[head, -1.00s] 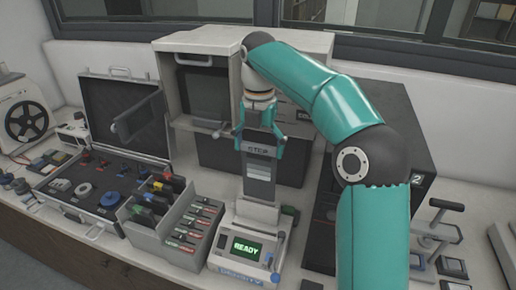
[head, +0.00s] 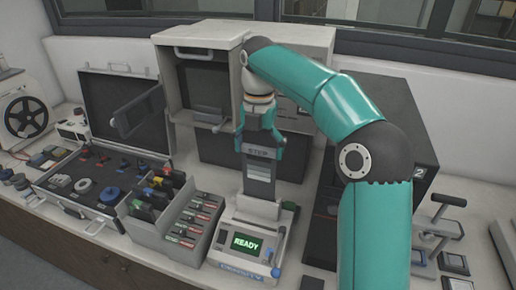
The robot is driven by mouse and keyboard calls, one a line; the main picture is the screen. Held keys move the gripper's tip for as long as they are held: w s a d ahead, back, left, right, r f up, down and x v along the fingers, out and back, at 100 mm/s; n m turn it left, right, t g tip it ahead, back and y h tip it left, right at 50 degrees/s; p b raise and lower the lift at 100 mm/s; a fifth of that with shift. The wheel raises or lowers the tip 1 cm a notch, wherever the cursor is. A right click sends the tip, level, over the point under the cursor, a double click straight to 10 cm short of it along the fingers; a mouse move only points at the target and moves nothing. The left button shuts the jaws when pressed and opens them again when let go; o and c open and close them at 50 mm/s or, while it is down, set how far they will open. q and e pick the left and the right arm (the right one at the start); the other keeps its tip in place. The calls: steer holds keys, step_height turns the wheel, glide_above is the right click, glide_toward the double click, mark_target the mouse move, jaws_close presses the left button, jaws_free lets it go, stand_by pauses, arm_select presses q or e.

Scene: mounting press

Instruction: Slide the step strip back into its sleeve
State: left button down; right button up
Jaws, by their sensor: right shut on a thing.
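The step strip (head: 260,172) hangs upright below my right gripper, with a dark top end lettered STEP and a column of grey patches. My right gripper (head: 259,148) is teal and shut on the strip's top end. The strip's lower end is over the back of a small pale device (head: 246,243) whose green screen reads READY. I cannot tell whether it touches the device. No sleeve can be picked out with certainty. My left gripper is not in view.
A grey divided box (head: 150,236) with several coloured, labelled items stands left of the device. An open black case (head: 57,193) lies further left. A pale cabinet (head: 205,43) stands behind. A dark unit (head: 395,110) and a small lever press (head: 440,228) stand to the right.

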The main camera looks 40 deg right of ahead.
steer(key=b, duration=0.3)
glide_above(259, 199)
steer(key=shift+w+d+f, duration=0.1)
steer(key=shift+w+f, duration=0.05)
steer(key=shift+f, duration=1.15)
steer(key=shift+w+d+f, duration=0.1)
steer(key=shift+w+f, duration=0.05)
steer(key=shift+f, duration=1.15)
steer(key=shift+f+b, duration=2.95)
steer(key=shift+f, duration=1.65)
steer(key=o, duration=0.9)
steer(key=shift+c, duration=0.2)
steer(key=shift+r, duration=0.1)
step_height(259, 199, up, 12)
steer(key=shift+f, duration=0.15)
